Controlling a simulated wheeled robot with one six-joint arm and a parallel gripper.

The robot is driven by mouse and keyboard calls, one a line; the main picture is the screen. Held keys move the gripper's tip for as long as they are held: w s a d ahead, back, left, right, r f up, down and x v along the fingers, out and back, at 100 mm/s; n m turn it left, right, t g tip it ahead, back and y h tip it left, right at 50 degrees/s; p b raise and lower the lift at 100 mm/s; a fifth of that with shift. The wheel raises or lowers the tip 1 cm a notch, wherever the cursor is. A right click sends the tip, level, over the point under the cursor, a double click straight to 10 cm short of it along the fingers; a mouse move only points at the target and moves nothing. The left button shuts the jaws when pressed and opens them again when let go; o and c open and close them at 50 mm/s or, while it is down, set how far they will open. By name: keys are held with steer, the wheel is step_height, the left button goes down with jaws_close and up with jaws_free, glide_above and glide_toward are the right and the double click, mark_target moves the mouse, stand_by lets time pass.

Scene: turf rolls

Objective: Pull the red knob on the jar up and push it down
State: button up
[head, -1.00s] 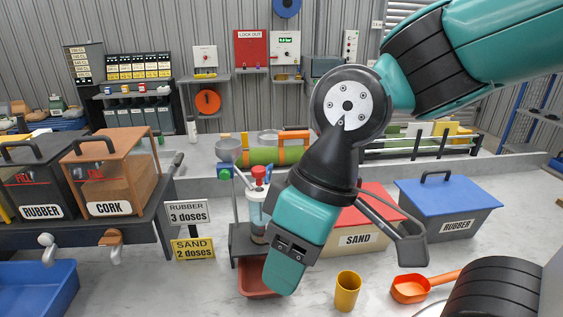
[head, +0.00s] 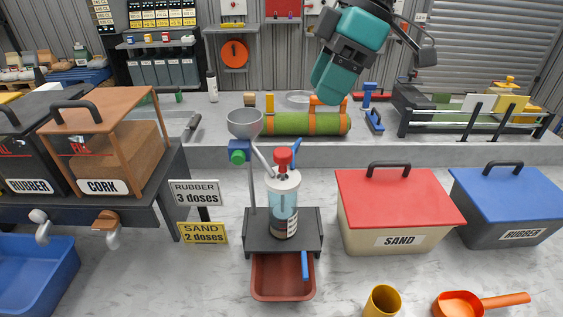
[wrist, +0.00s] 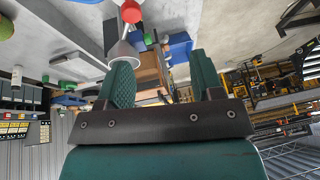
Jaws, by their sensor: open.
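The jar (head: 284,205) is clear with pale blue contents and stands upright on a small dark stand (head: 312,232). Its red knob (head: 283,156) sits on top, above a white lid. The knob looks down at the lid, with little stem showing. My gripper (head: 325,96) is above and behind the jar in the picture, to its upper right, apart from it. In the wrist view my two teal fingers (wrist: 162,78) are spread with nothing held between them. A red round thing, likely the knob (wrist: 131,12), shows beyond them at the top.
A grey funnel (head: 244,122) on a post stands close left of the jar. A red-lidded SAND box (head: 398,210) is to the right. A reddish tray (head: 283,276) lies below the stand, a yellow cup (head: 382,302) and orange scoop (head: 462,305) at the front.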

mark_target(283, 151)
steer(key=w+n, duration=0.3)
steer(key=w, duration=0.2)
steer(key=b+x, duration=0.2)
steer(key=x, duration=1.5)
steer(key=shift+s+a+f, duration=0.15)
steer(key=shift+f, duration=0.1)
jaws_close()
steer(key=shift+r+p, duration=1.3)
steer(key=shift+r, duration=1.5)
jaws_free()
steer(key=shift+r, duration=0.1)
